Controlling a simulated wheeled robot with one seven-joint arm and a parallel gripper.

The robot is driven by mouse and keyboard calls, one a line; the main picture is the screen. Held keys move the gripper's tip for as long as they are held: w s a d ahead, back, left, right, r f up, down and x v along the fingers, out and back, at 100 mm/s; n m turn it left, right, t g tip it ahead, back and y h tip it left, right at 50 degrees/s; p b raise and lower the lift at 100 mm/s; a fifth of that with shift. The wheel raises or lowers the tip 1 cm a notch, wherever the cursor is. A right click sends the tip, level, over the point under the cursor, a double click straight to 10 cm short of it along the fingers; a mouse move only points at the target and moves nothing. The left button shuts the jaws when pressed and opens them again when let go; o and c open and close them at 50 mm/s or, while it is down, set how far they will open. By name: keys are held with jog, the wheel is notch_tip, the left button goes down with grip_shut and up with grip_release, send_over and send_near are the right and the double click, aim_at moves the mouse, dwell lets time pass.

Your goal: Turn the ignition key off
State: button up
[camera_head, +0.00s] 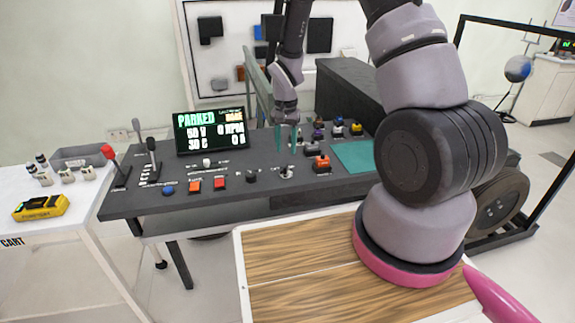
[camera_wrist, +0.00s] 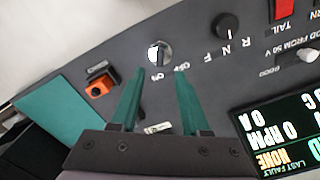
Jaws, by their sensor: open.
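The ignition key switch (camera_wrist: 158,54) is a round silver piece on the dark console, with ON and OFF printed beside it. It also shows in the head view (camera_head: 287,172), near the console's front edge. I cannot tell for certain which label it points to. My gripper (camera_head: 286,139) hangs above the console, a little behind the switch in the head view. Its two green fingers are apart and empty. In the wrist view my gripper (camera_wrist: 159,74) has its fingertips just short of the switch, one on each side of its line, not touching it.
A black selector knob (camera_wrist: 228,26) marked F, N, R and an orange button (camera_wrist: 100,87) flank the switch. A display (camera_head: 210,131) reading PARKED stands at the back left. Red and black levers (camera_head: 115,165) rise at the left. A green mat (camera_head: 354,155) lies at the right.

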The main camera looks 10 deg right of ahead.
aim_at(286, 166)
notch_tip(286, 166, down, 7)
jog(key=shift+f, duration=0.2)
grip_shut()
